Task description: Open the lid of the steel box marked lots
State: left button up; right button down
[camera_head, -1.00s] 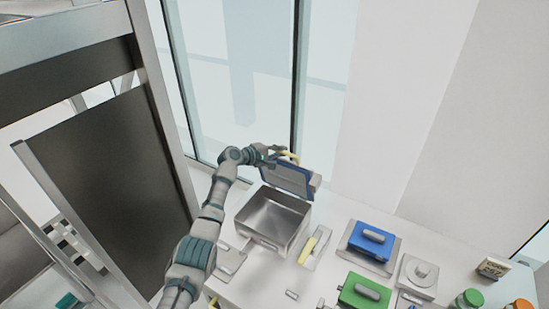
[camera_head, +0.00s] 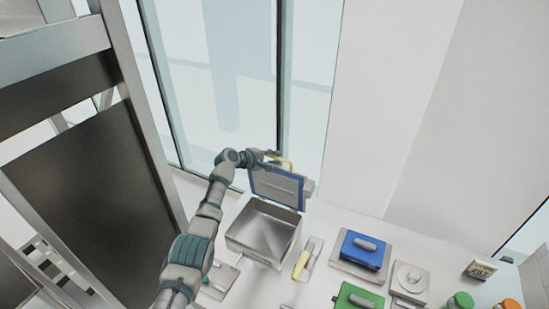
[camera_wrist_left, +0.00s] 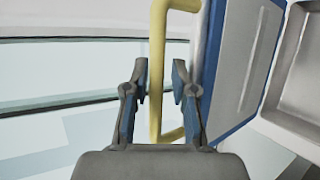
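The steel box (camera_head: 236,237) stands open on the white bench, and its bare metal inside shows. I cannot read any mark on it. Its blue-edged lid (camera_head: 277,187) stands up steeply at the box's back edge, inner face towards me. The lid also shows in the left wrist view (camera_wrist_left: 240,65), next to the box's metal inside. My left gripper (camera_head: 274,158) is at the lid's upper edge by the yellow handle (camera_head: 288,162). In the left wrist view its fingers (camera_wrist_left: 158,92) are apart on both sides of the yellow handle (camera_wrist_left: 157,60), with gaps showing. My right gripper is not in view.
A yellow-handled plate (camera_head: 302,262) lies right of the box. Blue (camera_head: 362,249) and green (camera_head: 358,299) lidded boxes, a grey plate with a knob (camera_head: 410,279) and jars (camera_head: 461,301) stand further right. A dark-panelled metal frame (camera_head: 90,180) is on the left; glass is behind.

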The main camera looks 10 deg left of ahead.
pick_arm(q)
jog(key=shift+w, duration=0.1)
jog(key=v, duration=1.2)
jog(key=shift+a, duration=0.1)
dwell(0.3)
